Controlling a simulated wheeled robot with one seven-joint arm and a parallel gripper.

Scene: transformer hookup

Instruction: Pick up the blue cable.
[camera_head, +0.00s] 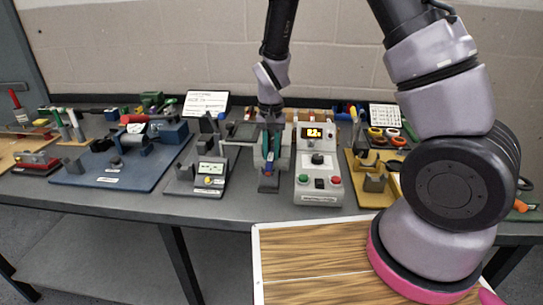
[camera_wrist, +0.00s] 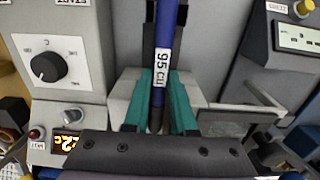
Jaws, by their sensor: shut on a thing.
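The blue cable (camera_wrist: 165,30) stands upright between my gripper's teal fingers in the wrist view and carries a white "95 cu" label. My gripper (camera_wrist: 158,108) is shut on it, one finger on each side. In the head view my gripper (camera_head: 269,150) points down over the middle of the bench, and a small part of the blue cable (camera_head: 270,158) shows between the fingers. The cable's lower end is hard to make out beside a dark holder there.
A grey control unit (camera_head: 319,165) with a lit display and knob stands close to the right of my gripper. A small meter (camera_head: 210,176) stands to the left. A blue board (camera_head: 117,168) with a vise lies farther left. A wood-topped surface (camera_head: 300,265) is in front.

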